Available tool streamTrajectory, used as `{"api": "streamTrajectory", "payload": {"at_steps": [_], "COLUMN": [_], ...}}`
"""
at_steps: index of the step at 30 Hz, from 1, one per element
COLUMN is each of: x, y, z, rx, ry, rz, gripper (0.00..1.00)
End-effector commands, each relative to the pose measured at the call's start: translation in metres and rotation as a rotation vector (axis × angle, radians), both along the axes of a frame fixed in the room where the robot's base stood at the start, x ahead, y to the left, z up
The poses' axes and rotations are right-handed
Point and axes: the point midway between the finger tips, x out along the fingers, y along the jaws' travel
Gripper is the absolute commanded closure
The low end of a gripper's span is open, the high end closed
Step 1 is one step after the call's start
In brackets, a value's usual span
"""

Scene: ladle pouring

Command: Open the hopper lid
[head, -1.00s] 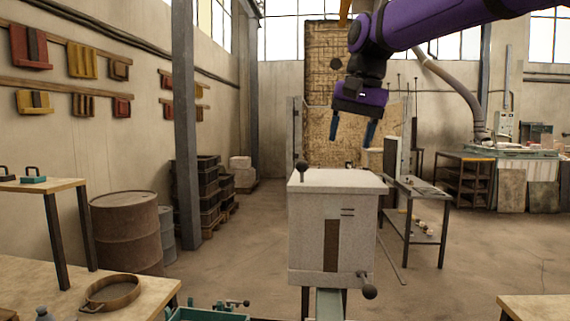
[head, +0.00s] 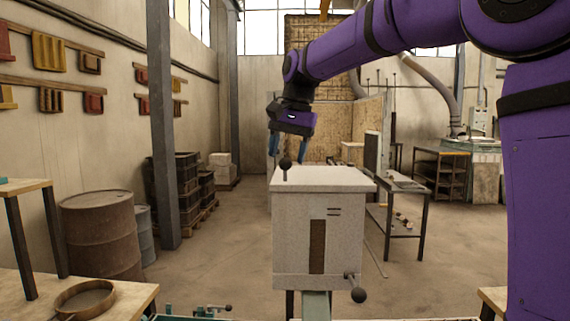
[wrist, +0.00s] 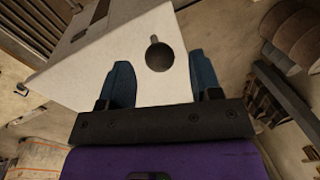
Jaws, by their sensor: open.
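The hopper (head: 296,235) is a pale grey box on legs in the middle of the head view. Its flat lid (head: 325,180) lies shut on top. A dark round knob (head: 285,164) on a short stem stands at the lid's left side. My gripper (head: 287,152) points down at the knob with its blue fingers apart. In the wrist view, the knob (wrist: 159,56) shows between the two open fingers, nearer the right one. I cannot tell how deep the knob sits between them. Nothing is held.
A second dark knob on a lever (head: 357,294) sticks out at the hopper's lower right front. A shelf table (head: 398,185) stands behind to the right. A wooden bench with a round sieve (head: 85,298) is at the lower left. Floor left of the hopper is clear.

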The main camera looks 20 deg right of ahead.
Motion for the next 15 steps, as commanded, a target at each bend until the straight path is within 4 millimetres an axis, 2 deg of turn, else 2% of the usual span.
{"api": "streamTrajectory", "payload": {"at_steps": [6, 15], "x": [0.002, 0.003], "y": [0.004, 0.005], "z": [-0.024, -0.030], "rx": [0.000, 0.000], "ry": [0.000, -0.002], "rz": [0.001, 0.001], "gripper": [0.42, 0.42]}}
